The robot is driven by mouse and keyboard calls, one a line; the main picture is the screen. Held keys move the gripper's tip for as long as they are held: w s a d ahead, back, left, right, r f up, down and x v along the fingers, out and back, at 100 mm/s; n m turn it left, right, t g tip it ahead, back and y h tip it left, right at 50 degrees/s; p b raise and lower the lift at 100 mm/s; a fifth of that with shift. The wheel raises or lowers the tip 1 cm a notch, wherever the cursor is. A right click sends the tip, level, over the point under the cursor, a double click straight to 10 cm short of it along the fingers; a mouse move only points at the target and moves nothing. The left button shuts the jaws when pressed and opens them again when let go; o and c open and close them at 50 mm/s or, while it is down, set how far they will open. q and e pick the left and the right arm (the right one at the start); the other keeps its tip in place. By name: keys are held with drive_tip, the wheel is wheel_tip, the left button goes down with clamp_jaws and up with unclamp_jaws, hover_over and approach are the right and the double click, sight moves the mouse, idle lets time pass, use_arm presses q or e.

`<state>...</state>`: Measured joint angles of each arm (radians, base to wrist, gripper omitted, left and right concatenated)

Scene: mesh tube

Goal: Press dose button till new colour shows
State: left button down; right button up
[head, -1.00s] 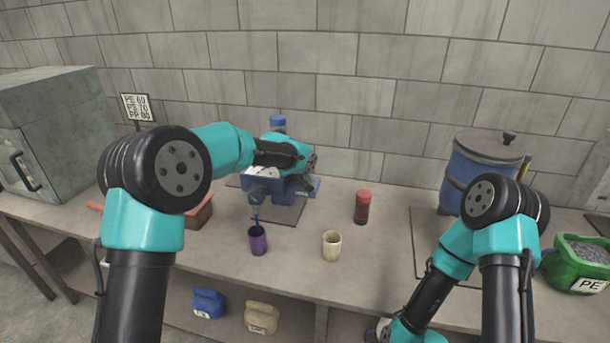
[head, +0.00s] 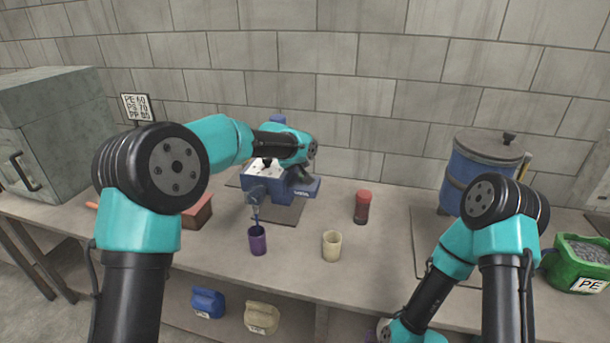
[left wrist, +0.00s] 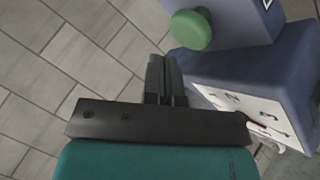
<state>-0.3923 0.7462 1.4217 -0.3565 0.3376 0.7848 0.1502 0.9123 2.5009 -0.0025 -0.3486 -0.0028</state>
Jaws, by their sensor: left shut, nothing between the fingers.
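A blue dosing machine (head: 262,184) with a white panel (head: 250,170) on its top stands at the back of the bench. Its nozzle (head: 254,196) points down, and a thin dark blue strand (head: 257,216) runs from it to a purple cup (head: 258,240). In the left wrist view a round green button (left wrist: 190,30) sticks out of the blue body, and the panel (left wrist: 245,105) shows dark marks. My left gripper (left wrist: 162,72) is shut and empty, beside the machine and apart from the green button in that view. My right gripper is out of view below the head picture.
A cream cup (head: 332,246) and a red-capped jar (head: 362,207) stand to the right of the machine. A brown box (head: 198,213) is on its left. A blue lidded drum (head: 455,172) and a green PE container (head: 580,262) are farther right. The front middle of the bench is clear.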

use_arm(q)
drive_tip(key=shift+r, duration=2.3)
